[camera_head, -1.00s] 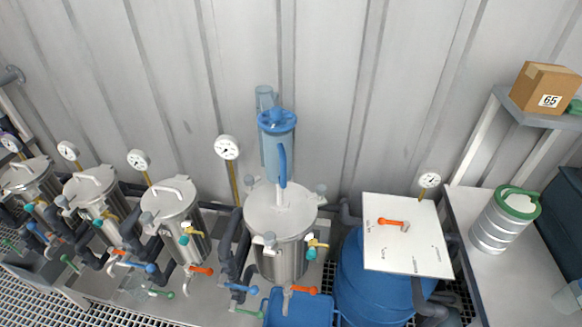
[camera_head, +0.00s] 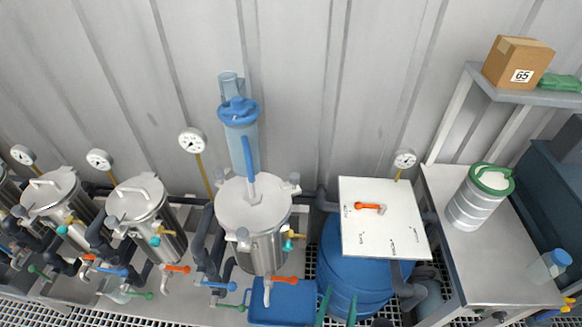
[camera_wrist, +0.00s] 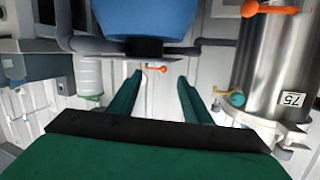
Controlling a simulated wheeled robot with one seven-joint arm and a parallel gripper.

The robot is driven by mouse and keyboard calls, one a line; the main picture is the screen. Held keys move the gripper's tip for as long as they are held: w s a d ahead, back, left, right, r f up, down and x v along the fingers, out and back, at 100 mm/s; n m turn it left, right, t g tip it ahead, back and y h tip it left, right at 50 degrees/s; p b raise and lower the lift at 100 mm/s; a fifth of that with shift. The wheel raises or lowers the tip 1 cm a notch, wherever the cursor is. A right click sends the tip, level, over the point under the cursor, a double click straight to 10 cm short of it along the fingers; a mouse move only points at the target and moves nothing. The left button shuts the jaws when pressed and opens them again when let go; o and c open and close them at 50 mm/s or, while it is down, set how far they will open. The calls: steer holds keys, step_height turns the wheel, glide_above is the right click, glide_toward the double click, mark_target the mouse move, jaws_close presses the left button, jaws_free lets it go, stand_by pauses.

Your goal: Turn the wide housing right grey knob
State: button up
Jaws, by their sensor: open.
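The wide housing (camera_head: 262,252) is a large steel vessel with a round lid in the middle of the head view. Small grey knobs sit around its lid rim: one at the right (camera_head: 294,179), one at the front (camera_head: 243,236) and one at the left. My gripper (camera_head: 337,308) shows as two green fingertips at the bottom of the head view, in front of the blue barrel and apart from the housing. In the wrist view, my gripper (camera_wrist: 160,95) is open and empty. The steel housing (camera_wrist: 285,65) stands to its right, apart from the fingers.
A blue barrel (camera_head: 352,262) with a white panel (camera_head: 390,225) and orange handle (camera_head: 369,206) stands right of the housing. A gauge (camera_head: 193,141) is left.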

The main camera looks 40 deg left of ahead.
steer(key=w+a+r+n+y, duration=0.3)
steer(key=w+a+r+y, duration=0.25)
steer(key=w+a, duration=0.5)
steer(key=n+g+y, duration=0.4)
steer(key=n, duration=0.1)
glide_toward(295, 180)
steer(key=x, duration=0.5)
steer(key=shift+f, duration=0.2)
steer(key=x, duration=1)
steer(key=shift+w+a+r, duration=0.2)
steer(key=shift+w, duration=0.1)
steer(key=c, duration=1.1)
